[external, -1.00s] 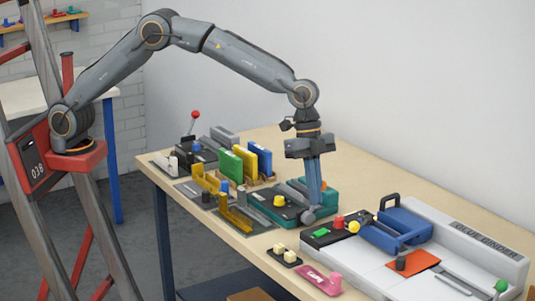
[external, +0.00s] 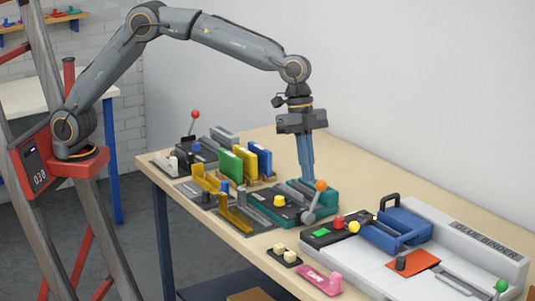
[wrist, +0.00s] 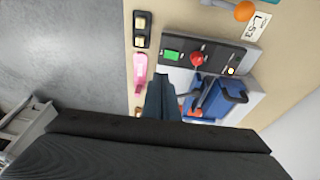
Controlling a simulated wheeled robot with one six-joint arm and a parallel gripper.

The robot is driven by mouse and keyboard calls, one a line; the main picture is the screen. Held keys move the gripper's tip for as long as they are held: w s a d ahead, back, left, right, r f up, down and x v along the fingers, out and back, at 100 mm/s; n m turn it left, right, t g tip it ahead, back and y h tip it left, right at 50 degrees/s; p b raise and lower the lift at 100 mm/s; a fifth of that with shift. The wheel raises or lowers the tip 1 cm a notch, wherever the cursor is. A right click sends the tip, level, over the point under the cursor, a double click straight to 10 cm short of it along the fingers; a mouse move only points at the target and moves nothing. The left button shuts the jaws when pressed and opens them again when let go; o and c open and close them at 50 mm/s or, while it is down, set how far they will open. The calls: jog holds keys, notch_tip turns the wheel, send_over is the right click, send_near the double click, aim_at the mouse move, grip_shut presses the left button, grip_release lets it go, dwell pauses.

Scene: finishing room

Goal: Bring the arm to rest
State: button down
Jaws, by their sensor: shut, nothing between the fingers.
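My gripper (external: 308,178) points down above the teal device (external: 322,190) on the wooden bench, its blue-grey fingers shut with nothing between them. Its tips are close behind the orange-knobbed lever (external: 315,197) of that device; I cannot tell the exact gap. In the wrist view my gripper's fingers (wrist: 163,80) are together, and the orange knob (wrist: 244,11) shows at the top right, apart from them.
The glue binder (external: 455,232) with its blue clamp (external: 398,230) fills the bench's right end. A pink stapler-like tool (external: 320,281) and a small black block with cream buttons (external: 284,255) lie at the front edge. Green, yellow and blue books (external: 231,165) stand at the back left.

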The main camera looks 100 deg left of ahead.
jog(key=s+a+f+n+y, duration=0.1)
jog(key=s+a+f+n, duration=0.2)
jog(key=s, duration=1)
jog(key=s+a+f+n+y, duration=0.1)
jog(key=s+a+f+n, duration=0.2)
jog(key=s, duration=1)
jog(key=s+a+f+n+g, duration=0.1)
jog(key=s+a+f+n, duration=0.2)
jog(key=s, duration=1.1)
notch_tip(320, 180, down, 4)
jog(key=shift+a+f+y, duration=0.1)
jog(key=shift+a+y, duration=0.3)
jog(key=shift+a, duration=0.8)
